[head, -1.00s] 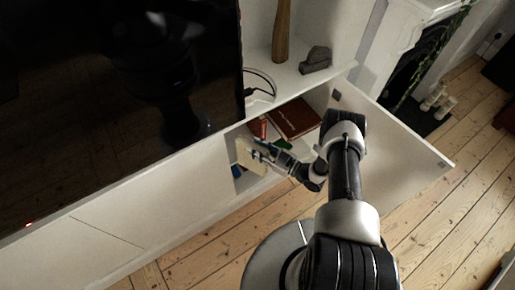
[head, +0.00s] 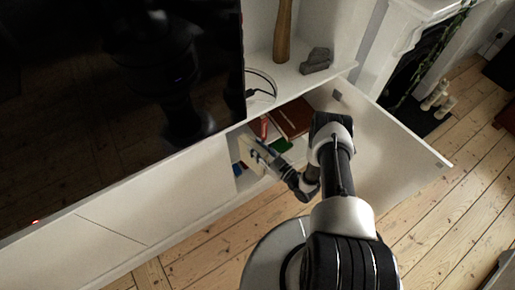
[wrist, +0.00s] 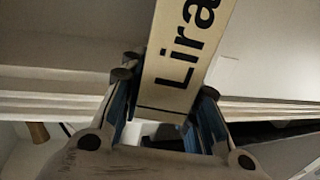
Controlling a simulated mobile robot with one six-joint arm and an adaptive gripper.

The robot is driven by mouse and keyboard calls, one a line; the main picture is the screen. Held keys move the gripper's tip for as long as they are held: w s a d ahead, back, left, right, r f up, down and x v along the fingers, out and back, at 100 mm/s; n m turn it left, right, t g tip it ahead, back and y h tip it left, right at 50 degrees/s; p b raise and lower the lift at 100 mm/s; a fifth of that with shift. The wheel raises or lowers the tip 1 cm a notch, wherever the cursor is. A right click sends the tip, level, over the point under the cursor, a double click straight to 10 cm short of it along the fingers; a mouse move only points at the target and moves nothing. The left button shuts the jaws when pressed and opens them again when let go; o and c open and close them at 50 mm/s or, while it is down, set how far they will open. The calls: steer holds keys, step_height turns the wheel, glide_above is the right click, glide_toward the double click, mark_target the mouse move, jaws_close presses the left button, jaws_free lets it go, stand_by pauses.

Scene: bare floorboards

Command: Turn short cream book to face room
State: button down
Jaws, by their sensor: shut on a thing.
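The short cream book (head: 250,153) is at the left of the open cabinet compartment in the head view. In the wrist view the cream book (wrist: 182,45) shows its spine, with black letters reading "Lira", running up between the fingers. My gripper (head: 266,158) reaches into the compartment from the right. In the wrist view my gripper (wrist: 166,88) is shut on the book, one finger on each side of its lower end. The book's far end is cut off by the top of the wrist view.
The open cabinet door (head: 390,140) stands to the right of my arm. A brown book (head: 294,117), a red item (head: 263,127) and a green item (head: 281,146) lie in the compartment. A grey ornament (head: 317,61) and a wooden piece (head: 283,30) stand on the top.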

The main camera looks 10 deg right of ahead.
steer(key=w+a+m+t+h+b, duration=0.1)
steer(key=w+a+b, duration=0.2)
steer(key=w, duration=0.6)
steer(key=w+a+m+t+h+b, duration=0.1)
steer(key=w+a+h+b, duration=0.1)
steer(key=w+b, duration=0.5)
steer(key=shift+w+a+m+h, duration=0.3)
steer(key=shift+w+a, duration=0.1)
steer(key=shift+w, duration=1.05)
stand_by(2.3)
steer(key=shift+r, duration=0.1)
steer(key=shift+f+b, duration=0.25)
steer(key=shift+b, duration=0.45)
stand_by(0.5)
steer(key=c, duration=1.5)
jaws_free()
steer(key=o, duration=0.4)
